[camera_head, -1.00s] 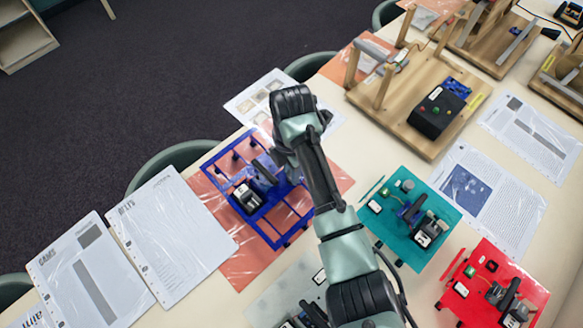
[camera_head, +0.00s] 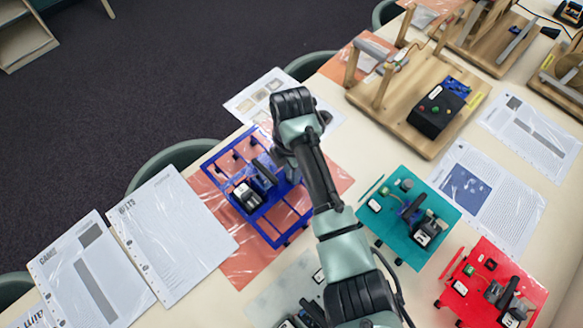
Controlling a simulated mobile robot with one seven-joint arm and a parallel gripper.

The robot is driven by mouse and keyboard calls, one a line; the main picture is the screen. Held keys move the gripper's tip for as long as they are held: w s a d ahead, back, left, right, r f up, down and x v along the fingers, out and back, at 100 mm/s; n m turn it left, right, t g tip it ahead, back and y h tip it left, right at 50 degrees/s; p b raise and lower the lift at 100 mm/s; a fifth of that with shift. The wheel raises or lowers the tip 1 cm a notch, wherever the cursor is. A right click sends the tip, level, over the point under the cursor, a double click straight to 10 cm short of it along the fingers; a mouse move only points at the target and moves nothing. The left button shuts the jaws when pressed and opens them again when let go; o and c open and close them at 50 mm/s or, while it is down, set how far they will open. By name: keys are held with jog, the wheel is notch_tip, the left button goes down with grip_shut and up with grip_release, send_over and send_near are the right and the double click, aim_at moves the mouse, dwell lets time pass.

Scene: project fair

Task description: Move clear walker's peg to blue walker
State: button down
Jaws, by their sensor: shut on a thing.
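The blue walker (camera_head: 279,222) is an open blue frame with a black and white unit on it, lying on an orange sheet at the centre left. My gripper (camera_head: 284,160) is over its upper right part, beside a dark upright part of it. The fingertips and the peg in them are mostly hidden by my wrist. The clear walker (camera_head: 285,285) is a see-through plate at the bottom centre, partly hidden by my arm.
A teal walker (camera_head: 440,208) and a red walker (camera_head: 465,303) stand to the right. A wooden rig (camera_head: 400,120) with a black box stands at the upper right. Plastic-sleeved papers (camera_head: 165,235) lie at the left. Chairs line the table's far edge.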

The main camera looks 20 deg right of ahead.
jog(key=c, duration=0.6)
grip_release()
jog(key=shift+r+p, duration=3.65)
jog(key=shift+r, duration=0.15)
